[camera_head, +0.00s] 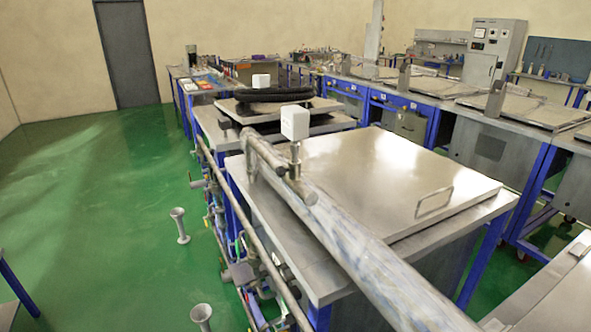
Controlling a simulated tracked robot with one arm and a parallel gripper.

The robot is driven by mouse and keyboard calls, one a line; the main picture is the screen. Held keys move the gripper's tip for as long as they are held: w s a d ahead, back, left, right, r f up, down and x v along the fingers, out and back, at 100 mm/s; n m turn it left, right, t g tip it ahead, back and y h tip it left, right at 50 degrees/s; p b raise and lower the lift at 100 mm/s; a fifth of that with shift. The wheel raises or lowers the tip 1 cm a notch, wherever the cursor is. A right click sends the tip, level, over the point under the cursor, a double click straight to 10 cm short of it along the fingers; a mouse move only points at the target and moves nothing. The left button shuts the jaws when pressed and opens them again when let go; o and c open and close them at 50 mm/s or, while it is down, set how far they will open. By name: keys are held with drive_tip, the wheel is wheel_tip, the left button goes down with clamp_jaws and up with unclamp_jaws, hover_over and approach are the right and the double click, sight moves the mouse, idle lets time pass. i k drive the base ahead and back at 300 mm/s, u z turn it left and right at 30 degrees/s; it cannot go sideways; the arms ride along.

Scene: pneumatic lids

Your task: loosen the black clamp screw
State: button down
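I cannot make out a black clamp screw in this view. A long, shiny grey-blue tube, which looks like my arm, runs up from the lower right over the nearest steel table. It ends in a metal crosspiece that looks like my gripper (278,168), above the table's left part. Its fingers are not clear, so I cannot tell whether it is open or shut. A white box (295,122) on a short metal stem stands right beside the crosspiece; I cannot tell whether they touch.
The nearest table has a flat steel lid (385,180) with a wire handle (434,202). Pipes and valves (240,272) run along its left side. Black hoses (272,95) lie on a lid behind. Green floor (90,200) is mostly open at left, with small metal stands (180,225).

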sight(281, 171)
drive_tip(key=k, duration=1.3)
drive_tip(key=u, duration=0.55)
drive_tip(key=i, duration=1.8)
drive_tip(key=z, duration=0.75)
